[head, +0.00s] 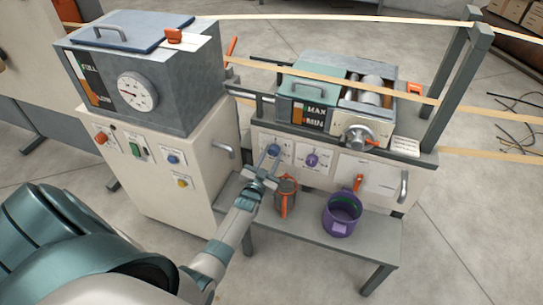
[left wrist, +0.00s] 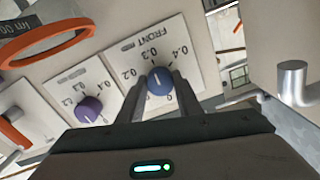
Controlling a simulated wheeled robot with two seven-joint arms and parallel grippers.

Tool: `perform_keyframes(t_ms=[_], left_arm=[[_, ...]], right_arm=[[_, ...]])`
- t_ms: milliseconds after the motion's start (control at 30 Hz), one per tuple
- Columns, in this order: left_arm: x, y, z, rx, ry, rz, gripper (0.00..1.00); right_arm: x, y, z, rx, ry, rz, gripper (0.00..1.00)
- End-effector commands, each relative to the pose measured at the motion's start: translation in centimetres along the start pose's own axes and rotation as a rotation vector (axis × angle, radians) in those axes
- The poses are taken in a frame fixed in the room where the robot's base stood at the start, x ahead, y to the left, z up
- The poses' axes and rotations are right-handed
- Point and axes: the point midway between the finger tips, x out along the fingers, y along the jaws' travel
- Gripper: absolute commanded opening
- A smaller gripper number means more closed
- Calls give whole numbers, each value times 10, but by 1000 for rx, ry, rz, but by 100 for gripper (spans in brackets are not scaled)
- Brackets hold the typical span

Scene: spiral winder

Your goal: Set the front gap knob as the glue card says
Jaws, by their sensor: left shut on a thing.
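The front gap knob is a blue knob (head: 275,149) on a white plate on the winder's front panel. It also shows in the left wrist view (left wrist: 160,80), on a plate marked FRONT with numbers including 0.2, 0.3 and 0.4. My left gripper (head: 267,165) is shut on this knob, with one finger on each side of it. The knob's exact setting is too small to read. A purple knob (head: 312,160) sits on the neighbouring plate, also in the left wrist view (left wrist: 88,108). No glue card is readable. My right gripper is not in view.
Below the panel, a grey shelf (head: 372,250) bears a grey pot with an orange handle (head: 285,196) and a purple pot (head: 342,215). The tall control cabinet (head: 150,185) stands left. A metal handle (left wrist: 293,82) juts out beside the plates. Paper strips cross above the winder.

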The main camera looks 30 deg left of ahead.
Motion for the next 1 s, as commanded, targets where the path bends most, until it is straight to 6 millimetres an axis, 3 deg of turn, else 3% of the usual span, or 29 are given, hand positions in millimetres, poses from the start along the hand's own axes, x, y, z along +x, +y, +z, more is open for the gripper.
perform_keyframes(t_ms=[133,167,200,233,667,1000], left_arm=[[-1,1,2,-1,-4,1,9],[-1,1,2,-1,-4,1,39],[-1,1,2,-1,-4,1,48],[-1,1,2,-2,-4,1,50],[-4,0,1,-2,-1,0,50],[-42,1,2,-2,-1,1,50]], right_arm=[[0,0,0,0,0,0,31],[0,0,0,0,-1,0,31],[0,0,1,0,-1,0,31],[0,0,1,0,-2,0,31],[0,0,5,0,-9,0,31],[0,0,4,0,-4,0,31]])
